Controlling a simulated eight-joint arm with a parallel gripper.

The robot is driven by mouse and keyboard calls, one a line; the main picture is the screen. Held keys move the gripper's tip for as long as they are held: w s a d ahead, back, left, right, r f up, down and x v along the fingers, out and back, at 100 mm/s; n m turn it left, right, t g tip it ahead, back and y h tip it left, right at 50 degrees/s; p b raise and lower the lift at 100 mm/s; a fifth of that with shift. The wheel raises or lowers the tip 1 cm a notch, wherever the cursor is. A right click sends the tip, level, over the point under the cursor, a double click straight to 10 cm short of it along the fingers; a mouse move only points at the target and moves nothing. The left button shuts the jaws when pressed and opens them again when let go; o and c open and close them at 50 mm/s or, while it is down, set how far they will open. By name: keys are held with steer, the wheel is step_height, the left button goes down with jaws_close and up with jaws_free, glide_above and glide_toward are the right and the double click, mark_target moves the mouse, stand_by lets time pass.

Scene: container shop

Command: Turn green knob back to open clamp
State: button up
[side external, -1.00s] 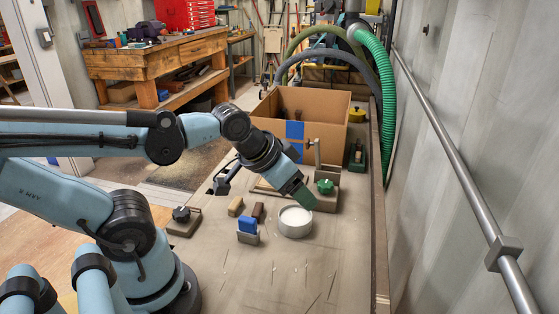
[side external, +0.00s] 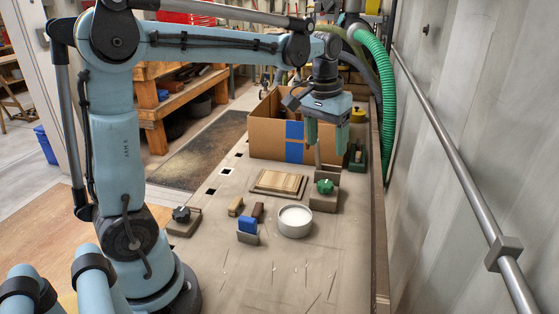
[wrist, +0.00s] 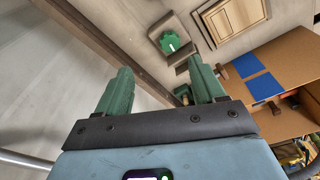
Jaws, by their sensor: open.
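The green knob (side external: 324,186) sits on a grey-brown clamp block (side external: 325,202) on the bench. In the wrist view the green knob (wrist: 170,41) shows beyond and between my fingertips, with a pale mark on it. The flat wooden panel (side external: 278,184) lies left of the clamp block and also shows in the wrist view (wrist: 234,14). My gripper (side external: 326,148) is high, its green fingers pointing down, by the right side of the cardboard box. It is open and empty, apart from the knob. In the wrist view my gripper (wrist: 160,68) has its fingers spread wide.
The cardboard box (side external: 268,140) with blue tape stands behind the panel. A second green base (side external: 357,156) is at the right edge. The near bench is mostly clear.

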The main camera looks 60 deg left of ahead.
mark_target(325, 184)
steer(key=shift+n+g, duration=0.5)
steer(key=shift+g, duration=0.2)
steer(key=w+f, duration=0.1)
steer(key=f, duration=0.3)
steer(key=w+a+f, duration=0.1)
steer(key=f, duration=0.4)
steer(key=w+a+f, duration=0.1)
steer(key=f, duration=0.3)
steer(key=shift+a+f, duration=0.2)
steer(key=shift+c, duration=0.3)
